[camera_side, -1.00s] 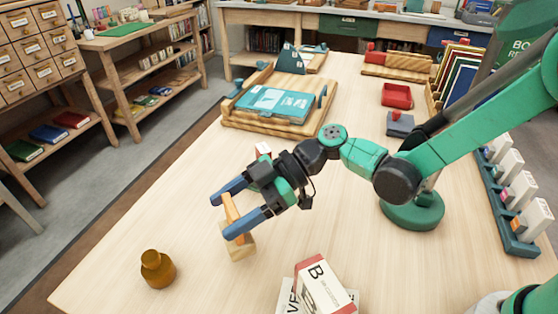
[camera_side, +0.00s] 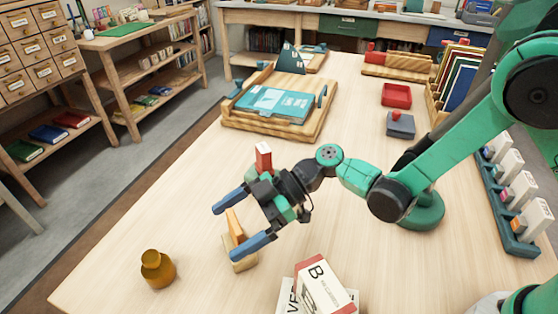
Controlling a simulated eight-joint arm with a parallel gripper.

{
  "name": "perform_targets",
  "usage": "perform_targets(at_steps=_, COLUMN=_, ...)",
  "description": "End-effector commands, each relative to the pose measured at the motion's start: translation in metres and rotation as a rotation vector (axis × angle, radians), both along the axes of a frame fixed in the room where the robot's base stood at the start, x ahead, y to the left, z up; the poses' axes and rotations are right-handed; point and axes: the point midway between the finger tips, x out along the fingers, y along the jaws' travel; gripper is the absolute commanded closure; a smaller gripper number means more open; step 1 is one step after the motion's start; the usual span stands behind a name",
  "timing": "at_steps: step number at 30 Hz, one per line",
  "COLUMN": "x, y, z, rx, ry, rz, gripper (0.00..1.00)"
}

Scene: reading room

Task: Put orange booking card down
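The orange booking card (camera_side: 234,224) stands upright, leaning slightly, at a small light wooden block (camera_side: 242,262) on the table. Its lower edge seems to rest in or against the block; the exact contact is hard to tell. My gripper (camera_side: 226,233) has its two blue fingers spread wide, one on each side of the card. Gaps show between the fingers and the card. The near finger hides part of the block.
White-and-red boxes (camera_side: 322,287) stand at the front, and a red-and-white piece (camera_side: 263,157) is behind my gripper. A wooden tray with a teal book (camera_side: 275,102) lies farther back.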

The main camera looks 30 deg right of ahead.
Motion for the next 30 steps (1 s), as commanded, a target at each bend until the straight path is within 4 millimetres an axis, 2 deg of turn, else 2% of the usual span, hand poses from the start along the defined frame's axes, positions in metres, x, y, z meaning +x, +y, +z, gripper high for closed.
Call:
perform_targets(at_steps=5, x=0.000, y=-0.004, z=0.003, rx=0.000, ry=0.000, rz=-0.002, gripper=0.01)
perform_targets(at_steps=8, x=0.001, y=-0.018, z=0.009, rx=0.000, ry=-0.001, rz=-0.004, gripper=0.01)
perform_targets(at_steps=15, x=0.001, y=-0.069, z=0.030, rx=0.001, ry=-0.001, rz=-0.007, gripper=0.01)
perform_targets(at_steps=19, x=0.001, y=-0.092, z=0.039, rx=0.001, ry=0.000, rz=-0.005, gripper=0.01)
perform_targets(at_steps=26, x=0.000, y=-0.111, z=0.048, rx=-0.017, ry=0.017, rz=-0.018, gripper=0.01)
perform_targets(at_steps=30, x=-0.001, y=-0.121, z=0.054, rx=-0.129, ry=0.128, rz=-0.141, gripper=0.01)
